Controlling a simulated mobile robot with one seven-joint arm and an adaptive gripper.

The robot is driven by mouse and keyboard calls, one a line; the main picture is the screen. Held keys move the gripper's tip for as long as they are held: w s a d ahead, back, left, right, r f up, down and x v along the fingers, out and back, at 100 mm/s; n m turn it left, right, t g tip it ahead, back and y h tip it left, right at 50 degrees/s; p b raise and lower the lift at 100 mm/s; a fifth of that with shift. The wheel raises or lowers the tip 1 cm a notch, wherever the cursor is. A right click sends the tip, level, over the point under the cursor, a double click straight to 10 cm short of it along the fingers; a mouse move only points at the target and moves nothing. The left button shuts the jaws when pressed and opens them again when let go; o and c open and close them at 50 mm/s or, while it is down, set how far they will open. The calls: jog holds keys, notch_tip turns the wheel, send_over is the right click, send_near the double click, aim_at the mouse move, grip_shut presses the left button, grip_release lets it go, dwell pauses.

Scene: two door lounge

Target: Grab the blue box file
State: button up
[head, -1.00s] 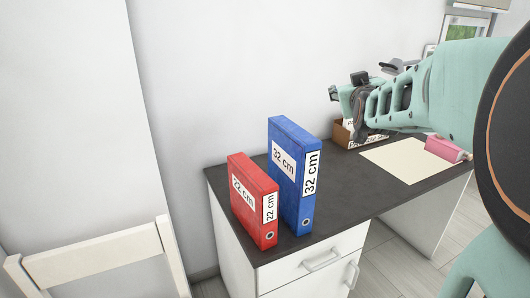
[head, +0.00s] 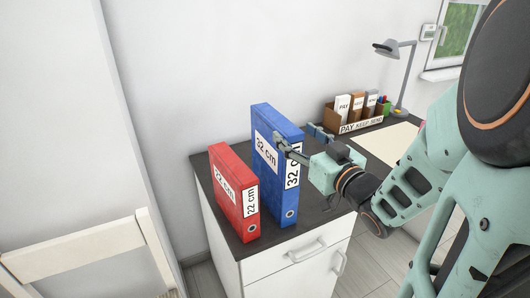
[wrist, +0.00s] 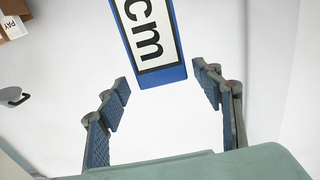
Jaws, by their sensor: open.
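The blue box file (head: 268,165), labelled 32 cm, stands upright on the dark desk top (head: 232,232), just right of the shorter red box file (head: 232,190), labelled 22 cm. My gripper (head: 292,145) is at the right of the blue file in the head view, near its upper part and labelled spine. In the wrist view my gripper (wrist: 165,95) is open, with its two padded fingers apart. The blue file's top end (wrist: 150,40) shows ahead between and beyond the fingertips. I see no clear contact. My gripper hides part of the spine in the head view.
A wooden organiser (head: 335,118) with labelled folders and a grey lamp (head: 404,75) stand at the back of the desk. A pale mat (head: 390,143) lies to the right. A white chair (head: 90,245) is at the front left.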

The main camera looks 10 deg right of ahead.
aim_at(275, 117)
jog(key=shift+w+f, duration=0.15)
jog(key=shift+w, duration=0.15)
jog(key=x, duration=0.3)
jog(key=shift+w+a+f, duration=0.1)
jog(key=shift+w, duration=0.2)
jog(key=x, duration=0.6)
jog(key=shift+w+a+f, duration=0.1)
jog(key=shift+w+a, duration=0.05)
jog(key=shift+a, duration=0.15)
grip_shut()
